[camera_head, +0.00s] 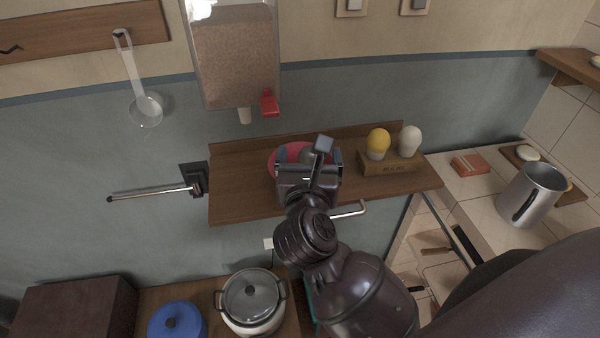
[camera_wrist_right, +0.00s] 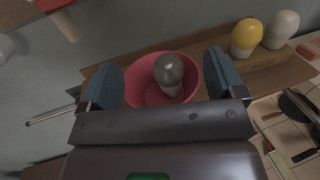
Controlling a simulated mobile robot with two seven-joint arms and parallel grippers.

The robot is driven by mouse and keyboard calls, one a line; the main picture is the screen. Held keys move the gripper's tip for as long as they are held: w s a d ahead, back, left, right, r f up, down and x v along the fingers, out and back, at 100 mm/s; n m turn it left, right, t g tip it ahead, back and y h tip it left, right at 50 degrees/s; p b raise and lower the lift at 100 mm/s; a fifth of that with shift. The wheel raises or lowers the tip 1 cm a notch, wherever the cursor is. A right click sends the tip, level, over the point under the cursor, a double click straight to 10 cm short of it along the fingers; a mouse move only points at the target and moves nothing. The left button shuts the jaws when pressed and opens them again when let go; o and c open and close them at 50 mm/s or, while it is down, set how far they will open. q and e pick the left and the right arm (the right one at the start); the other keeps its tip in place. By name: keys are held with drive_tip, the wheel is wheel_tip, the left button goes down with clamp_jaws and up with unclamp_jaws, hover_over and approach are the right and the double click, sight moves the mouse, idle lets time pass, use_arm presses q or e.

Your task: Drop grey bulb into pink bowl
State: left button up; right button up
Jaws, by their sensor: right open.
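The pink bowl (camera_head: 283,153) sits on the wooden wall shelf, partly hidden by my right gripper. It also shows in the right wrist view (camera_wrist_right: 139,91). The grey bulb (camera_wrist_right: 169,70) is within the bowl's outline in the right wrist view, rounded end up, touching neither finger. I cannot tell whether it rests on the bowl's bottom. In the head view the bulb (camera_head: 308,155) is mostly hidden. My right gripper (camera_head: 309,160) is open above the bowl, its two blue-grey fingers apart on either side of the bulb. My left gripper is not in view.
A yellow bulb (camera_head: 378,140) and a white bulb (camera_head: 410,138) stand in a wooden holder (camera_head: 391,168) on the right of the shelf (camera_head: 238,185). A dispenser with a red lever (camera_head: 269,102) hangs above. A lidded pot (camera_head: 250,300) stands below.

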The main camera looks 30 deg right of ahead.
drive_tip(key=v, duration=0.3)
drive_tip(key=shift+s+a, duration=0.15)
drive_tip(key=shift+s, duration=0.15)
drive_tip(key=shift+r, duration=0.1)
